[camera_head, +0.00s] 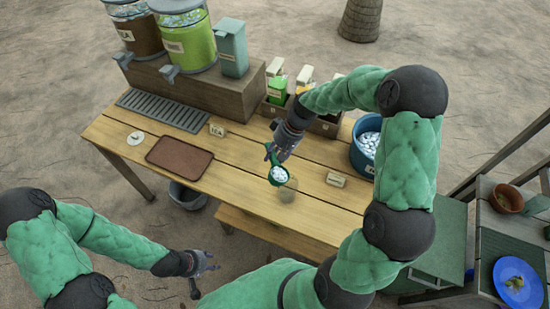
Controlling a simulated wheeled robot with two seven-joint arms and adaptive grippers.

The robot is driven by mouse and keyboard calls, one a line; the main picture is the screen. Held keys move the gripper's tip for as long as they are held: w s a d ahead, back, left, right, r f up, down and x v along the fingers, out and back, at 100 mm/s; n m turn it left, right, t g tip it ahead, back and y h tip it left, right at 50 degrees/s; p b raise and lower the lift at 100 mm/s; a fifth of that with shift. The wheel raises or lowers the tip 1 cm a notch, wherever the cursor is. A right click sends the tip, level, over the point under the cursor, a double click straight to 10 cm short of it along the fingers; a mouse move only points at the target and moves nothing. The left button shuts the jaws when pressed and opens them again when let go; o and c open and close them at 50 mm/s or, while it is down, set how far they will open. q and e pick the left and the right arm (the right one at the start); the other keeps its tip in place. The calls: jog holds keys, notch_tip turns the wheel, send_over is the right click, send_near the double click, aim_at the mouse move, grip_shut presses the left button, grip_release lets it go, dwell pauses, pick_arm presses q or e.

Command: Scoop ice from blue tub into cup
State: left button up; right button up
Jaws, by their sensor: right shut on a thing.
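The blue tub (359,158) stands on the right part of the wooden table and holds white ice; my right arm partly covers it. My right gripper (272,154) is shut on a green scoop (271,178) whose bowl is filled with ice. The scoop is over or just beside a clear cup (288,192) near the table's front; the cup is faint and its contents are hard to tell. My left gripper (208,262) is open and empty, low in front of the table, away from the scoop and cup.
A brown tray (180,158) and a drip grate (165,109) lie on the table's left. Drink dispensers (187,42) stand on a wooden riser (217,92) behind. A bench (258,230) and a bin (187,196) are in front.

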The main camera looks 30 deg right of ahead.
jog(key=shift+d+f+y+b, duration=0.15)
jog(key=shift+y+b, duration=0.55)
jog(key=shift+b, duration=0.6)
jog(key=shift+d+f+y+b, duration=0.1)
jog(key=shift+y+b, duration=0.6)
jog(key=shift+b, duration=0.55)
jog(key=shift+s+d+f+t+y+b, duration=0.1)
jog(key=shift+d+t+y+b, duration=0.2)
jog(key=shift+y+b, duration=1.15)
jog(key=shift+d+r+t+y+b, duration=0.1)
jog(key=shift+d+t+y+b, duration=0.2)
jog(key=shift+y+b, duration=1.15)
jog(key=shift+s+d+f+t+y+b, duration=0.1)
jog(key=shift+d+t+y+b, duration=0.15)
jog(key=shift+y+b, duration=1.2)
